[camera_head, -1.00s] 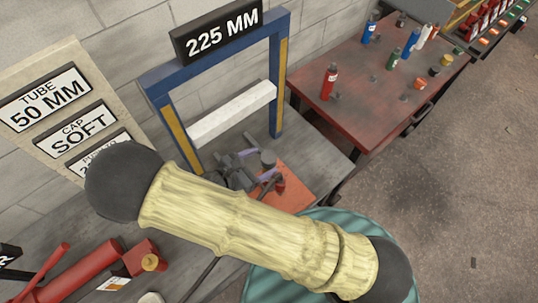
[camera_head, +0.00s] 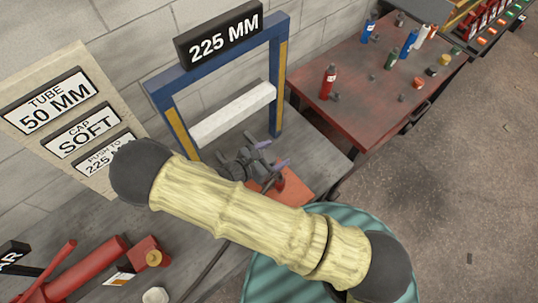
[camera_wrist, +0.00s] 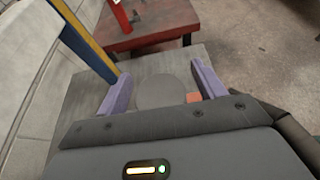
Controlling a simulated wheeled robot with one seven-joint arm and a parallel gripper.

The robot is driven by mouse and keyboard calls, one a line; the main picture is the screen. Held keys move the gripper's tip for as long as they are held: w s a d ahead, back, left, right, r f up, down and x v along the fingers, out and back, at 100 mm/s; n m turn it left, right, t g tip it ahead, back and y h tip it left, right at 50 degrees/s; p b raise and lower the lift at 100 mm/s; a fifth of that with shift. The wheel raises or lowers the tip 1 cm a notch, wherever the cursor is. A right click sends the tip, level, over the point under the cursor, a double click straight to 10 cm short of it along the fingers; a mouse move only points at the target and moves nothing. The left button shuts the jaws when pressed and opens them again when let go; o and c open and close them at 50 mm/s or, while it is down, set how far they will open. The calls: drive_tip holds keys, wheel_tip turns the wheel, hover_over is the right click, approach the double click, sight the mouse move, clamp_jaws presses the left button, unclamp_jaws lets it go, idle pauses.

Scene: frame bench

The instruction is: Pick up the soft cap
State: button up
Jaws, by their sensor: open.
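A grey round piece (camera_wrist: 165,92), which looks like a cap, lies between the fingers of my gripper (camera_wrist: 158,88) in the wrist view. I cannot tell from its look whether it is the soft one. My gripper is open, with a purple finger on either side of it and no visible grip. In the head view my gripper (camera_head: 271,154) is low over the grey bench, beside an orange-red pad (camera_head: 293,188), and hides the grey piece. The pad also shows in the wrist view (camera_wrist: 193,97).
A blue frame (camera_head: 279,80) with a 225 MM sign and a white bar (camera_head: 235,112) stands behind my gripper. A signboard (camera_head: 25,75) reads CAP SOFT. A red tool (camera_head: 85,268) lies at lower left. A red table (camera_head: 350,110) with several bottles stands at right.

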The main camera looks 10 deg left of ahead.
sight(273, 153)
idle(0.4)
drive_tip(key=c, duration=1.1)
drive_tip(key=shift+c, duration=0.2)
drive_tip(key=shift+r+b, duration=1.2)
drive_tip(key=shift+r, duration=3.8)
